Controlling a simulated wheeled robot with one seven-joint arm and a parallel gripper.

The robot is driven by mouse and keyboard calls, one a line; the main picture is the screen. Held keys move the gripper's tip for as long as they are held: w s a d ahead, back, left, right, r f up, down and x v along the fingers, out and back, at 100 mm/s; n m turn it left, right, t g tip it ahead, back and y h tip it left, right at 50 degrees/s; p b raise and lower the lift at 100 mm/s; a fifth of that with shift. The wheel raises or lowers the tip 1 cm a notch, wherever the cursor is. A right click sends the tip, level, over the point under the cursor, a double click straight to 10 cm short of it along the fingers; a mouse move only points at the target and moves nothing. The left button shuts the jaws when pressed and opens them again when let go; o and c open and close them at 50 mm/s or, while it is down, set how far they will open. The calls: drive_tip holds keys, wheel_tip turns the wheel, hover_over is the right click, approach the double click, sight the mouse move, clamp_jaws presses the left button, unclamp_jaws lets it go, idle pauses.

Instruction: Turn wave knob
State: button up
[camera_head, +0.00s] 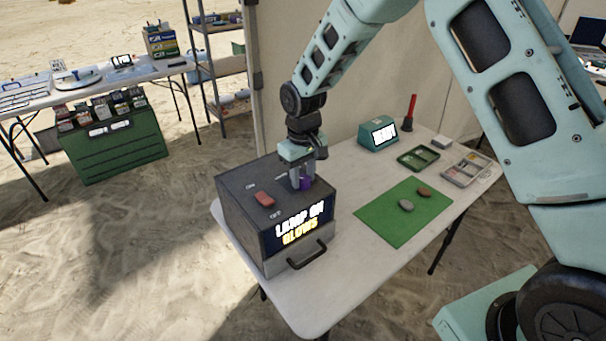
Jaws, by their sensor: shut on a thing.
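The dark grey box (240,217) stands at the left end of the white table. Its front display (299,226) reads "LAMP ON" with "GLOWS" below. My gripper (302,184) points down at the right part of the box's top. It is shut on a small purple knob (306,184), taken to be the wave knob, which is partly hidden by the fingers. A red piece (264,200) lies on the box's top, left of my gripper. A drawer handle (307,254) shows low on the box's front.
A green mat (391,231) with two stones lies right of the box. Behind it are a teal display unit (367,134), a green tray (430,151), a grey sectioned tray (451,178) and a red-handled tool (409,112). The table's front (330,295) is clear.

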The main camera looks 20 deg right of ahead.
sight(303, 178)
drive_tip(key=o, duration=1)
wheel_tip(303, 178, up, 18)
drive_tip(key=b, duration=0.2)
drive_tip(key=shift+f, duration=0.25)
drive_tip(key=s+a+f+n, duration=0.1)
drive_tip(key=s+a, duration=0.3)
drive_tip(key=s, duration=0.4)
drive_tip(key=s+a+n, duration=0.1)
drive_tip(key=s+a, duration=0.3)
drive_tip(key=s, duration=0.3)
drive_tip(key=s+d+f+n, duration=0.1)
drive_tip(key=s+f, duration=0.1)
drive_tip(key=s, duration=0.7)
drive_tip(key=s+d+f, duration=0.1)
drive_tip(key=s+f, duration=0.2)
drive_tip(key=s, duration=0.6)
drive_tip(key=shift+s+n+y, duration=0.3)
drive_tip(key=shift+s+n, duration=0.1)
